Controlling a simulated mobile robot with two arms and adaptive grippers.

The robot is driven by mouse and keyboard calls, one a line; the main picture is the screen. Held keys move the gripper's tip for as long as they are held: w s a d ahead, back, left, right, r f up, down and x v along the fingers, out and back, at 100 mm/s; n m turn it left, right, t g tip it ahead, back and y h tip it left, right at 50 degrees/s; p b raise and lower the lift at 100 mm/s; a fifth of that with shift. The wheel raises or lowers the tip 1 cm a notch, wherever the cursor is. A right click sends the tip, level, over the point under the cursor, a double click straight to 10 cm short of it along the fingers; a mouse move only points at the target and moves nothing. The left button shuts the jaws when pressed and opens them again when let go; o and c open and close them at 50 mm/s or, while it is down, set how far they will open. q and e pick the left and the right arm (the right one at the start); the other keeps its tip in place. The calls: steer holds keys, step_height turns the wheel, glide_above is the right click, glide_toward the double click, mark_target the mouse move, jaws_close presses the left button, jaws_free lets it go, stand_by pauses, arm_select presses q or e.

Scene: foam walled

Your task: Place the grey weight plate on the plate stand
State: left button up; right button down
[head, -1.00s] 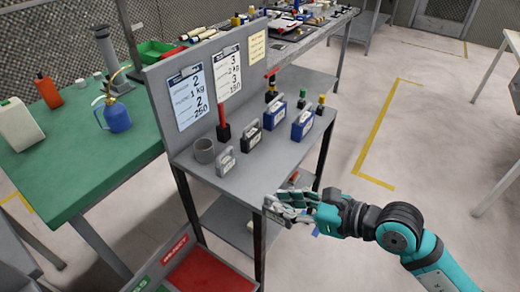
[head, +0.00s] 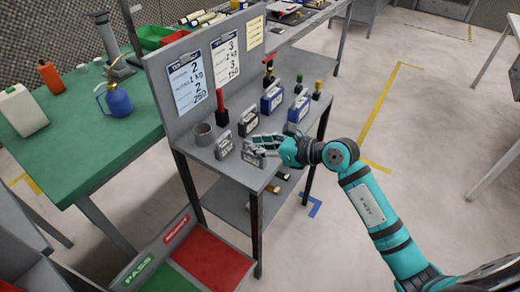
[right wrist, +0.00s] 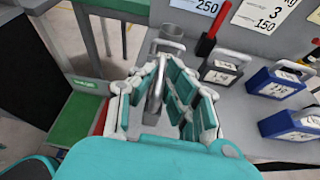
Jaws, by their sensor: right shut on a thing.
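My right gripper (head: 268,143) is shut on a flat grey weight plate with a loop handle (head: 253,156). It holds the plate by the front edge of a grey stand (head: 225,174) with an upright board. In the right wrist view the plate's handle (right wrist: 156,90) is between the fingers, which hide much of the plate. On the stand are a similar grey weight (head: 224,146), a dark one (head: 248,121) and two blue ones (head: 271,98). I cannot tell whether the held plate touches the stand top. My left gripper is not in view.
A grey cup (head: 203,134) and a red-handled tool (head: 220,105) stand at the stand's back. Below are loose items on a lower shelf (head: 232,205) and a red tray (head: 212,260). A green table (head: 60,165) with bottles is at left. The floor at right is open.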

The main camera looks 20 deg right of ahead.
steer(key=f, duration=0.1)
steer(key=w+f, duration=0.1)
steer(key=f, duration=0.1)
steer(key=shift+w+d, duration=0.15)
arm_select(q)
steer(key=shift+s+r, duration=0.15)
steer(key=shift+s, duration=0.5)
arm_select(e)
steer(key=shift+f, duration=0.25)
steer(key=shift+f, duration=0.2)
steer(key=c, duration=1.4)
jaws_free()
